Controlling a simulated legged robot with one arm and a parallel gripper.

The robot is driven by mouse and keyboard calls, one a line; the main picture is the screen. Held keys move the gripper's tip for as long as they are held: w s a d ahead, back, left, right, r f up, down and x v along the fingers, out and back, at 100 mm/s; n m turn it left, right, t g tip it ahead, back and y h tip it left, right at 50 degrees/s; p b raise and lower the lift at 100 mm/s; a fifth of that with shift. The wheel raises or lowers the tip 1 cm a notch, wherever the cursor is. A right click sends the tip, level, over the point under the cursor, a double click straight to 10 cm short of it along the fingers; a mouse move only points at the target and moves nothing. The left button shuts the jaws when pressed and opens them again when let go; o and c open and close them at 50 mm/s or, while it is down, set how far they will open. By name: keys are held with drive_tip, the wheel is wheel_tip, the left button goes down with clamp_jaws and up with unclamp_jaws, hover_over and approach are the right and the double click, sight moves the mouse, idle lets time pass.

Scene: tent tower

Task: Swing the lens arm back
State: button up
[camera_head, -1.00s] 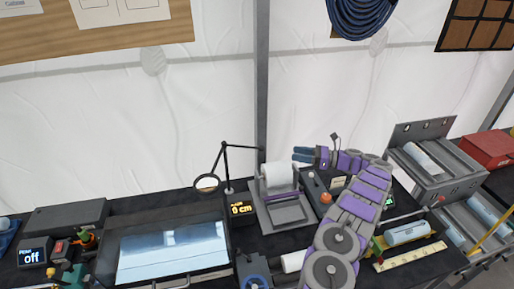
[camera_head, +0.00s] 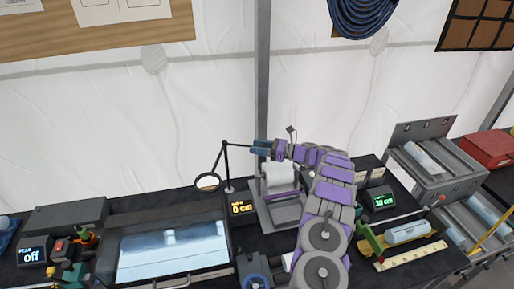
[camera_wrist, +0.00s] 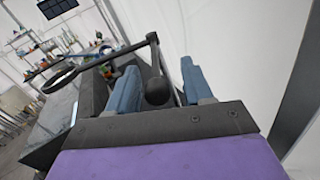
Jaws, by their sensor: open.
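The lens arm (camera_head: 226,165) is a thin black jointed stand with a ring lens (camera_head: 208,182) hanging at its left, above the bench. Its upper bar runs right to my gripper (camera_head: 256,147), whose blue fingers point left. In the wrist view the lens arm (camera_wrist: 112,57) reaches from the ring lens (camera_wrist: 58,80) at left to a dark ball knob (camera_wrist: 158,91). The knob shows between the two blue fingers of my gripper (camera_wrist: 158,75), which stand apart on either side of it. I cannot tell whether either finger touches the knob.
A white roll holder (camera_head: 280,178) sits just below my gripper. A display reading 0 cm (camera_head: 241,208) stands by the lens stand. A glass-topped tray (camera_head: 172,250) lies to the left. A grey tent pole (camera_head: 263,70) rises behind.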

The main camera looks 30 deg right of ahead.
drive_tip(key=shift+w+a, duration=0.25)
drive_tip(key=shift+a, duration=0.05)
drive_tip(key=shift+c, duration=0.2)
clamp_jaws()
idle(0.3)
